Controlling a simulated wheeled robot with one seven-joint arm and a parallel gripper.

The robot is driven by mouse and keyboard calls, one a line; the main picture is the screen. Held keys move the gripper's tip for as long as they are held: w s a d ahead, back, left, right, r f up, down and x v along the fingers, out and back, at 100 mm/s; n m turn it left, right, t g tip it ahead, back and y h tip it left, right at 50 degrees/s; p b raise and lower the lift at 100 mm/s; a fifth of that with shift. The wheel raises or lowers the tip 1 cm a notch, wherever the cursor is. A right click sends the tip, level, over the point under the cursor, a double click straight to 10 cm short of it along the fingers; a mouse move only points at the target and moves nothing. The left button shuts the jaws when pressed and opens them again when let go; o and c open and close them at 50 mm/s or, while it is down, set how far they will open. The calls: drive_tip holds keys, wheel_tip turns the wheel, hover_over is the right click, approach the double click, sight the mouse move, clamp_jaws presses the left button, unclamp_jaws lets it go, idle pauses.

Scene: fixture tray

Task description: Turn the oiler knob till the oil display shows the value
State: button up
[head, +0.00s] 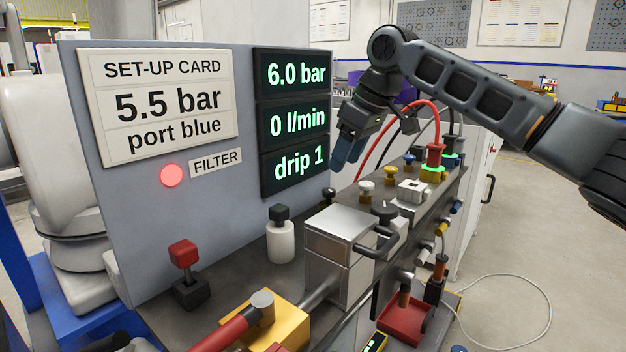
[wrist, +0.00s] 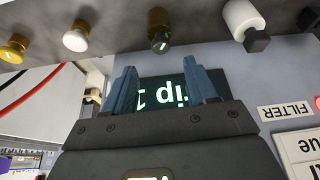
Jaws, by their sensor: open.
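The oil display (head: 293,163) reads "drip 1" in green, lowest of three displays. The display (wrist: 160,92) also shows upside down in the wrist view, partly between my fingers. A small dark knob (head: 328,195) stands on the bench near that display; it appears to be the oiler knob, though I see no label on it. In the wrist view the knob (wrist: 158,30) has a light mark on its end. My gripper (head: 347,150) is open and empty above and apart from this knob. Its blue fingers (wrist: 163,85) show in the wrist view.
The set-up card (head: 160,105) reads "5.5 bar, port blue". The other displays read 6.0 bar (head: 296,72) and 0 l/min (head: 297,121). A red lamp (head: 171,176) glows beside "FILTER". A white cylinder (head: 280,243), a metal block (head: 340,250) and several pale and yellow knobs (head: 366,189) stand nearby.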

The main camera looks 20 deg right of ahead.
sight(329, 190)
drive_tip(key=b+x, duration=0.1)
drive_tip(key=x, duration=0.6)
drive_tip(key=shift+w+a+f+b, duration=0.2)
drive_tip(key=shift+f+b, duration=0.1)
drive_tip(key=shift+c, duration=0.3)
drive_tip(key=c, duration=1)
